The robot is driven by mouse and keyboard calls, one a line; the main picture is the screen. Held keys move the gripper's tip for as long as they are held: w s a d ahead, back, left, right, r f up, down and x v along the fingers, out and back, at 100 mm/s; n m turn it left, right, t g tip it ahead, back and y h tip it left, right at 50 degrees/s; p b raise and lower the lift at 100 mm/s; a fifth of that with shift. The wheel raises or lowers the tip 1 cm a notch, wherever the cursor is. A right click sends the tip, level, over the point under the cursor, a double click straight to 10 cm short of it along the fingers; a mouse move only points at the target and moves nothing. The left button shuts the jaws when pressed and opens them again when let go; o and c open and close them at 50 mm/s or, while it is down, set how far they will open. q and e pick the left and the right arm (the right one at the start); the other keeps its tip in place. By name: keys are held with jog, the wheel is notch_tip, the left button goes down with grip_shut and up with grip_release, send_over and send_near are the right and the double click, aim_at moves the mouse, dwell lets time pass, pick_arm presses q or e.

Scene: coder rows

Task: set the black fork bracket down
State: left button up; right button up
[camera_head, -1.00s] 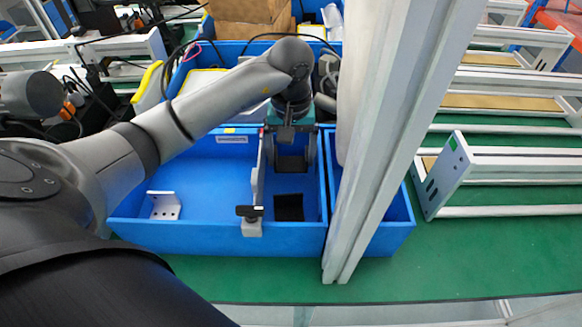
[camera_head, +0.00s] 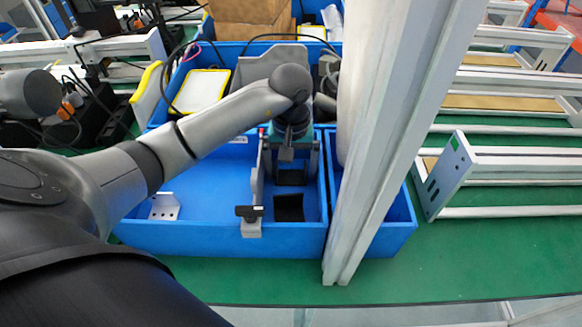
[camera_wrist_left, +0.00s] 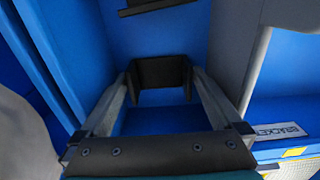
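The black fork bracket (camera_wrist_left: 161,70) shows in the left wrist view between the fingertips of my left gripper (camera_wrist_left: 160,84), with its sides against both fingers. In the head view my left gripper (camera_head: 290,172) reaches down into the right part of the front blue bin (camera_head: 210,238), and the dark bracket (camera_head: 290,178) shows partly between its fingers. Whether the bracket touches the bin floor cannot be told. A second black piece (camera_head: 289,208) lies in the bin nearer to me; its edge shows at the top of the wrist view (camera_wrist_left: 160,6). My right gripper is out of view.
A grey upright plate (camera_head: 257,178) and a grey block with a black top (camera_head: 251,224) stand left of my gripper. A white bracket (camera_head: 164,207) lies in the bin's left part. A pale post (camera_head: 385,150) stands close on the right. The bin's left-middle floor is clear.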

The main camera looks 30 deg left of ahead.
aim_at(291, 178)
pick_arm(q)
notch_tip(291, 178, up, 12)
jog(key=p, duration=0.1)
jog(key=shift+r, duration=0.15)
dwell(0.3)
jog(key=shift+r, duration=0.1)
